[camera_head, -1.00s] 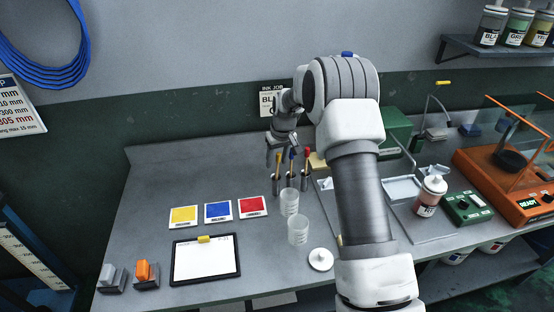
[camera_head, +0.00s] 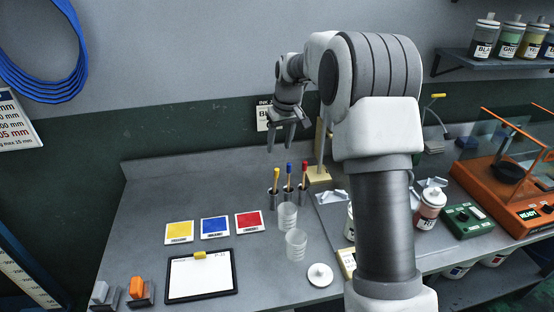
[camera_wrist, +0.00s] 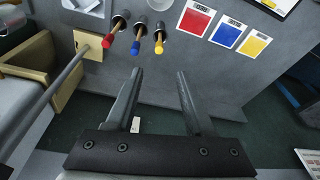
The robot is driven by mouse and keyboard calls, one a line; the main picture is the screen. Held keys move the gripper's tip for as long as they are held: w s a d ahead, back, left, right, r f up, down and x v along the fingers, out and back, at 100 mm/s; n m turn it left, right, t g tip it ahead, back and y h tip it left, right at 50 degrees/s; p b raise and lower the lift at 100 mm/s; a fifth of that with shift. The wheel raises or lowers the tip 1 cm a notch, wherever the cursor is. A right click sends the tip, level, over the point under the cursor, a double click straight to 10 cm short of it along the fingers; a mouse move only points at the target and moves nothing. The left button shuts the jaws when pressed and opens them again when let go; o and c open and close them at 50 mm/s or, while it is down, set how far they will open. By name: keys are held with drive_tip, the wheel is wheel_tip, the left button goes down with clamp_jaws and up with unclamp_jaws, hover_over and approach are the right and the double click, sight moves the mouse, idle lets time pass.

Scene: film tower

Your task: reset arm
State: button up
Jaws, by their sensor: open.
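My gripper (camera_head: 281,138) is in the head view above the back of the bench, in front of the dark green wall band. Its two fingers point down and are apart, with nothing between them. In the wrist view my gripper (camera_wrist: 158,75) also shows open and empty. My arm hides part of the bench's right side.
Yellow (camera_head: 179,231), blue (camera_head: 215,227) and red (camera_head: 249,223) cards lie on the bench near a clipboard (camera_head: 200,278). Two clear cups (camera_head: 296,244) and a white lid (camera_head: 320,275) stand beside them.

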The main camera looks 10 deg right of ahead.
drive_tip(key=shift+v, duration=1.85)
drive_tip(key=s+a+r+m+t, duration=0.1)
drive_tip(key=s+r, duration=0.4)
drive_tip(key=s, duration=0.4)
drive_tip(key=s+r+t, duration=0.1)
drive_tip(key=s+r, duration=0.5)
drive_tip(key=s, duration=0.3)
drive_tip(key=s+f, duration=0.2)
drive_tip(key=s, duration=0.7)
drive_tip(key=s+f+m+t, duration=0.1)
drive_tip(key=s+f, duration=0.1)
drive_tip(key=s, duration=0.8)
drive_tip(key=shift+a+m+h, duration=0.3)
drive_tip(key=shift+a+h, duration=0.05)
drive_tip(key=shift+h, duration=0.05)
